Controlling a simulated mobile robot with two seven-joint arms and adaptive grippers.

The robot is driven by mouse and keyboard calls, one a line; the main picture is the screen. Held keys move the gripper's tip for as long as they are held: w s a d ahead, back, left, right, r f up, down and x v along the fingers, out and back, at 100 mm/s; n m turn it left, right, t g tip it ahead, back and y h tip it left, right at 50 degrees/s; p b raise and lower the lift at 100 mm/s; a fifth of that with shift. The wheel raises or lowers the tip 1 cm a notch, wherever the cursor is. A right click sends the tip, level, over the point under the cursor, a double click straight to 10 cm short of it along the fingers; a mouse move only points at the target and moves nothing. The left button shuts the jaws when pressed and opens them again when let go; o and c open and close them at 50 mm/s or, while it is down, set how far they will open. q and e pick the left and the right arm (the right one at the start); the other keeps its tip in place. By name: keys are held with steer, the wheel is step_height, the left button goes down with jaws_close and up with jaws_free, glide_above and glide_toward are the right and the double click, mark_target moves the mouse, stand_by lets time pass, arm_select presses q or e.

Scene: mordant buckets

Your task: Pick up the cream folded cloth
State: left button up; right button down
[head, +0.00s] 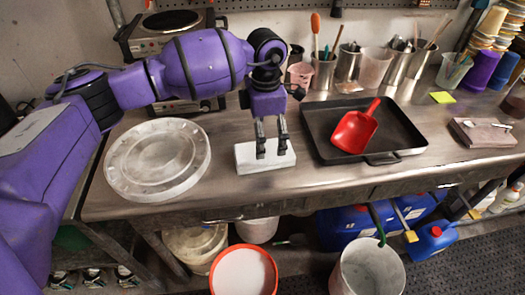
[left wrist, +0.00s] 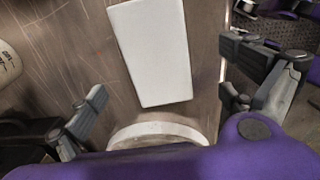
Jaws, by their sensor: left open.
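The cream folded cloth (head: 265,165) looks like a flat, pale rectangular block. It lies on the metal worktop between a round translucent lid and a dark tray. In the left wrist view the cloth (left wrist: 152,50) is a whitish rectangle lying between the lines of the two fingers, with bare worktop on both sides. My left gripper (head: 271,150) points down at the cloth with its fingers spread and holds nothing. In the head view its fingertips overlap the cloth's top; whether they touch it I cannot tell. My right gripper is not in view.
The round lid (head: 157,160) lies left of the cloth. The dark tray (head: 400,138) with a red scoop (head: 355,128) stands close on the right. Tool-filled metal cups (head: 323,72) line the back. Buckets (head: 243,272) stand below the worktop's front edge.

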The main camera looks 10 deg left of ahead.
arm_select(q)
step_height(320, 180, down, 2)
steer(key=shift+w+f, duration=0.1)
steer(key=shift+w, duration=0.05)
steer(key=f, duration=0.4)
steer(key=shift+a+f+p, duration=0.15)
steer(key=shift+a+p, duration=0.05)
steer(key=shift+p, duration=0.15)
steer(key=shift+w+f, duration=0.1)
steer(key=shift+f, duration=0.2)
steer(key=c, duration=1.2)
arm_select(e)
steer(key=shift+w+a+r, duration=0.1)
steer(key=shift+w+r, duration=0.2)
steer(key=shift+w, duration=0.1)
